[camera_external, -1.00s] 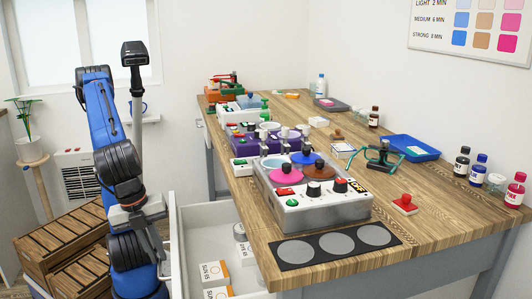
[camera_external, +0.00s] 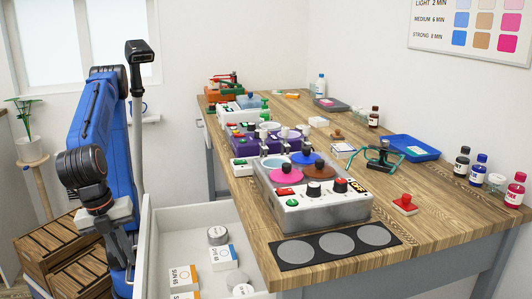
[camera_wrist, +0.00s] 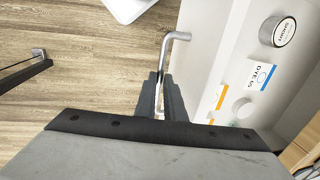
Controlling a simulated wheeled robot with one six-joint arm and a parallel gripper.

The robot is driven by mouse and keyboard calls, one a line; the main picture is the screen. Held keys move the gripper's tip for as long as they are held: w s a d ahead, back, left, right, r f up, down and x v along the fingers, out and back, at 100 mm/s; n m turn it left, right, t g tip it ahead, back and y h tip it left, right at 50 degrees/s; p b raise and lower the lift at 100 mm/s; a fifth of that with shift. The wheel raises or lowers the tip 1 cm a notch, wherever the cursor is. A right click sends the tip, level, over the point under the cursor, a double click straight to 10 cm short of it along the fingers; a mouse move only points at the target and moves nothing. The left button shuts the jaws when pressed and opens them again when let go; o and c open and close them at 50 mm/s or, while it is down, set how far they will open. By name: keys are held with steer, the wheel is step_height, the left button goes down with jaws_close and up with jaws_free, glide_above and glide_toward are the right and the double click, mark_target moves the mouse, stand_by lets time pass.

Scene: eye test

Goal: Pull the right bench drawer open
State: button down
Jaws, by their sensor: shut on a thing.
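The right bench drawer (camera_external: 149,246) stands pulled out from the bench, with its white inside showing. Its metal bar handle (camera_wrist: 172,42) runs along the outside of the drawer front in the wrist view. My gripper (camera_wrist: 163,92) is shut on the handle. In the external view my gripper is hidden behind the drawer and arm. Inside the drawer are a white box marked DYE (camera_external: 223,257), a round tin (camera_external: 217,235) and a white box marked SUN (camera_external: 184,279).
The wooden bench top (camera_external: 430,225) holds a grey machine with coloured discs (camera_external: 318,205), a black mat with grey circles (camera_external: 335,244) and several bottles. Wooden crates (camera_external: 60,255) stand on the floor at left, close to my arm. A plant stand (camera_external: 40,180) is behind them.

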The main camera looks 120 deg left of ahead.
steer(key=c, duration=1.8)
jaws_free()
steer(key=shift+c, duration=0.2)
step_height(320, 180, up, 17)
steer(key=s+d, duration=0.2)
steer(key=shift+d, duration=0.2)
steer(key=shift+s, duration=0.1)
steer(key=f, duration=0.5)
steer(key=w+a+f, duration=0.1)
steer(key=f, duration=0.5)
steer(key=w+a+f, duration=0.1)
steer(key=f, duration=0.5)
steer(key=shift+w+a, duration=0.1)
steer(key=shift+a, duration=0.1)
step_height(320, 180, up, 16)
steer(key=s+d, duration=0.2)
steer(key=shift+d+r, duration=0.15)
